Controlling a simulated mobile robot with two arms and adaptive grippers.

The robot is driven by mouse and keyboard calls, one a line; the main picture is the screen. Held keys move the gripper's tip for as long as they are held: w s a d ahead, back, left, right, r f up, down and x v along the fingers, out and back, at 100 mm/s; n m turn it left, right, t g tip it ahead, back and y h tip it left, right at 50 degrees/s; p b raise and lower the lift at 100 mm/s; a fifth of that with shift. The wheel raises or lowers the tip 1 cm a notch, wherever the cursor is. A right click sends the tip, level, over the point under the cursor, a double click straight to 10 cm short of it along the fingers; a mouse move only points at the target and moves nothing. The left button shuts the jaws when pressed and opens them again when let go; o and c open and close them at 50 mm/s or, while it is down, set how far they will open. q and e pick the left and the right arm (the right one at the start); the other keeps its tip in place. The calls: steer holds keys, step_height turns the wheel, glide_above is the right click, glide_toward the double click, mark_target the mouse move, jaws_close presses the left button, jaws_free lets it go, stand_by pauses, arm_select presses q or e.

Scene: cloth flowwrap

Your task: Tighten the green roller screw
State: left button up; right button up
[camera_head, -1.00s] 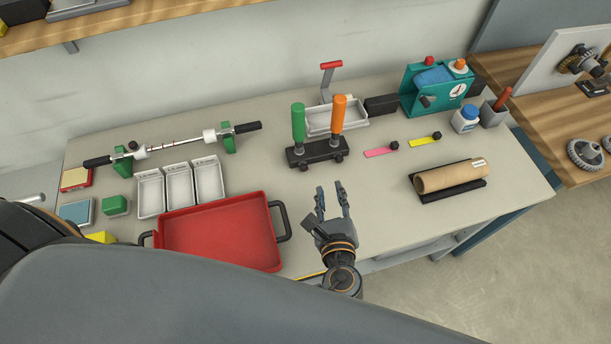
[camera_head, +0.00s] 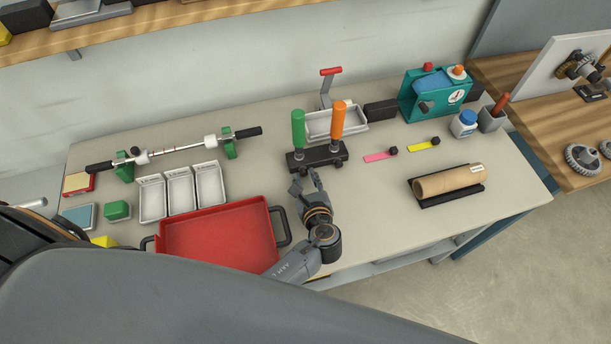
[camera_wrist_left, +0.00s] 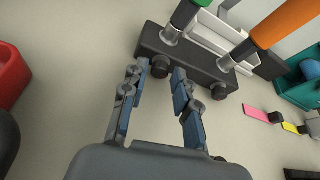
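The green roller (camera_head: 298,129) stands upright in a black base block (camera_head: 322,155) beside an orange roller (camera_head: 337,120). The left wrist view shows the lower end of the green roller (camera_wrist_left: 186,14) and the dark round screw knob (camera_wrist_left: 160,67) on the block's front face below it. My left gripper (camera_head: 304,180) is in front of the block. Its two fingers (camera_wrist_left: 157,75) are apart, with the green roller's knob just ahead of and between the tips. Contact cannot be told. A second knob (camera_wrist_left: 218,91) sits below the orange roller. My right gripper is not in view.
A red tray (camera_head: 220,238) with a dark handle lies left of my left gripper. A white tray (camera_head: 345,127) stands behind the rollers. Pink (camera_head: 378,156) and yellow (camera_head: 420,146) strips and a cardboard roll (camera_head: 450,181) lie to the right. The table between is clear.

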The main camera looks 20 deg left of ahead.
arm_select(q)
steer(key=shift+w+a+f, duration=0.15)
steer(key=shift+w+a, duration=0.05)
steer(key=shift+w, duration=0.1)
jaws_close()
steer(key=shift+d+r+m+p, duration=0.15)
steer(key=shift+r+m+p, duration=0.2)
steer(key=shift+p, duration=0.55)
steer(key=shift+f+m+g+y+p, duration=0.2)
steer(key=shift+m+g+y+p, duration=0.25)
steer(key=shift+p, duration=0.1)
steer(key=shift+f, duration=0.15)
